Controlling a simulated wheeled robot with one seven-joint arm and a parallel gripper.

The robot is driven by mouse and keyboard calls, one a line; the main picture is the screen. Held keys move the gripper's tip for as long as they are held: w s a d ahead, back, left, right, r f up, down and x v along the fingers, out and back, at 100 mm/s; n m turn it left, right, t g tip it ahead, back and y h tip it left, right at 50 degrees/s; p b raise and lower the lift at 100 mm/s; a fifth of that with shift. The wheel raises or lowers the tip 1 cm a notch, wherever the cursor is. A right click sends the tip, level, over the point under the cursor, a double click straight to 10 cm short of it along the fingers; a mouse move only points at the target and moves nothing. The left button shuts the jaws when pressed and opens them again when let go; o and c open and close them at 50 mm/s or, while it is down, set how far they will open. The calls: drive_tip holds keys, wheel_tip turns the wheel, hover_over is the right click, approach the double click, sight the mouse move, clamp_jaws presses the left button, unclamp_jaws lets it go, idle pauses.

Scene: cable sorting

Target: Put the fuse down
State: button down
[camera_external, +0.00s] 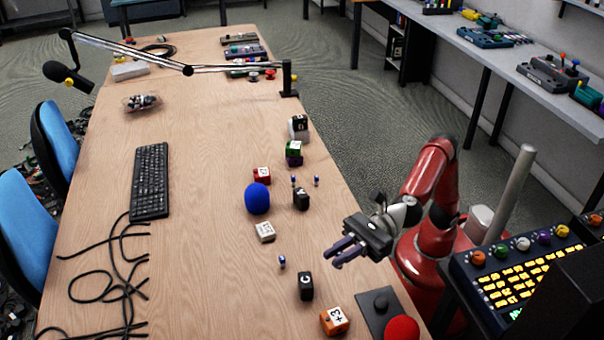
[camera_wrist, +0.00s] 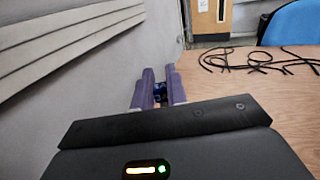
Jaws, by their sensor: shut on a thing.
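My gripper (camera_external: 336,256) is over the right edge of the wooden table, its purple fingers pointing left. In the wrist view, my gripper (camera_wrist: 155,88) is shut on a small dark blue fuse (camera_wrist: 160,91), mostly hidden between the fingers. The held fuse cannot be made out in the external view. Similar small blue fuses stand on the table: one (camera_external: 282,261) left of my gripper, and two more (camera_external: 293,181) (camera_external: 316,181) farther back.
Near my gripper are a black block (camera_external: 305,286), an orange block (camera_external: 334,321), a white block (camera_external: 265,231) and a blue foam ball (camera_external: 257,198). A keyboard (camera_external: 150,182) and loose black cables (camera_external: 115,270) lie left. The table's middle (camera_external: 205,240) is clear.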

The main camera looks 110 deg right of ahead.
wheel_tip(320, 180, down, 20)
drive_tip(key=b, duration=0.4)
drive_tip(key=shift+a+r, duration=0.1)
drive_tip(key=c, duration=1.4)
unclamp_jaws()
drive_tip(key=b+v, duration=0.3)
drive_tip(key=v, duration=0.9)
